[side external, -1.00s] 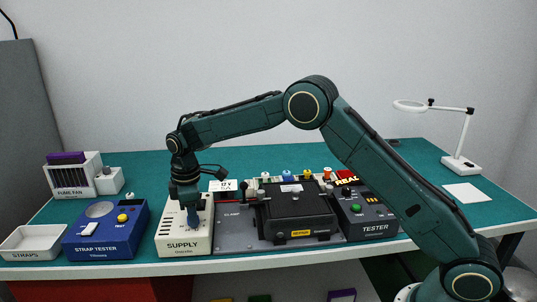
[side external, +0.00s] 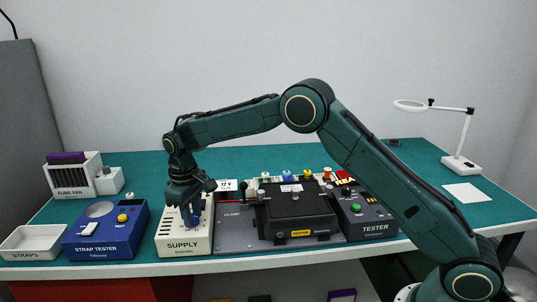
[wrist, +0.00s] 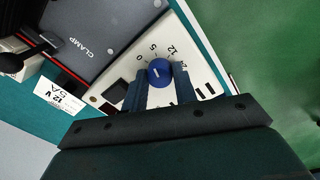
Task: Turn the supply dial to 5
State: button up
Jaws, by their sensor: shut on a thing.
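The white supply box (side external: 184,240) stands at the front of the bench, left of the clamp plate. Its blue dial (wrist: 160,72) shows in the wrist view with a short white mark on top, beside printed numbers including 0, 5 and 12. I cannot tell exactly which number the mark points at. My gripper (wrist: 161,84) is shut on the dial, one finger on each side of it. In the side view my gripper (side external: 193,216) points down over the box and hides most of the dial.
The blue strap tester (side external: 107,230) is close on the left, with the white straps tray (side external: 35,242) beyond it. The grey clamp plate (side external: 232,236) with a black fixture (side external: 297,215) adjoins on the right. A 12 V 5A card (wrist: 60,96) stands behind the box.

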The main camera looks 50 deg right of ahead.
jog(key=shift+r+m, duration=0.1)
jog(key=shift+m, duration=0.5)
jog(key=shift+w, duration=0.1)
jog(key=o, duration=1)
jog(key=r, duration=1.3)
jog(key=shift+a+r, duration=0.25)
jog(key=shift+a, duration=0.1)
jog(key=shift+r, duration=0.1)
